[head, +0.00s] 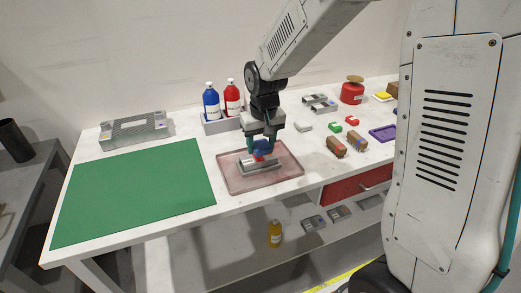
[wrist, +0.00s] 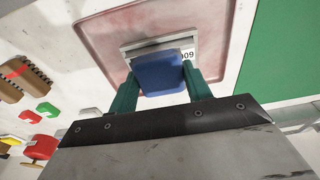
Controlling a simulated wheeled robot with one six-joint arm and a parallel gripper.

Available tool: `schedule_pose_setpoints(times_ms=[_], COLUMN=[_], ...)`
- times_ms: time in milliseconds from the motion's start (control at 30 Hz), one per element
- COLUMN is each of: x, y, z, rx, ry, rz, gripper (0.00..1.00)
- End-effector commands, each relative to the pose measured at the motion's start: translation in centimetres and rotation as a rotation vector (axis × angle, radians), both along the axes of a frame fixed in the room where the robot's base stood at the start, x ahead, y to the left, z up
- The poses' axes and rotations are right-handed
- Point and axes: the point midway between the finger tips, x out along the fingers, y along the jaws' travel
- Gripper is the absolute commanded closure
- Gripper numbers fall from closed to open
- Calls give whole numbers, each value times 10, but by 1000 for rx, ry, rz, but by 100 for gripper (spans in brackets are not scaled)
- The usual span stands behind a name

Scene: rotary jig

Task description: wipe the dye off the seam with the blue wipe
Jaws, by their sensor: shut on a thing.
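My gripper (head: 266,151) is shut on the blue wipe (head: 263,146), with its teal fingers on either side of it. In the wrist view the wipe (wrist: 158,74) covers the middle of a grey metal part (wrist: 131,48), which bears a label ending in "09". In the head view the metal part (head: 249,168) lies in a pinkish tray (head: 230,184). A small red patch (head: 259,158) shows just below the wipe, on or near the part. The seam is mostly hidden by the wipe, and I cannot tell whether the wipe touches it.
A green mat (head: 135,195) covers the left of the table. Blue (head: 211,104) and red (head: 232,101) bottles stand in a holder behind the tray.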

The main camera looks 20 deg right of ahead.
Motion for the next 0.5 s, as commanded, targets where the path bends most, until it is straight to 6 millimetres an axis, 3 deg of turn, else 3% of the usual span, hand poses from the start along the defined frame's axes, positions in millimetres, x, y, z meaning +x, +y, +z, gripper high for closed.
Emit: schedule_pose_setpoints(times_ms=[500], x=[0], y=[0], z=[42], rx=[0], ry=[-1], rz=[0], gripper=[76])
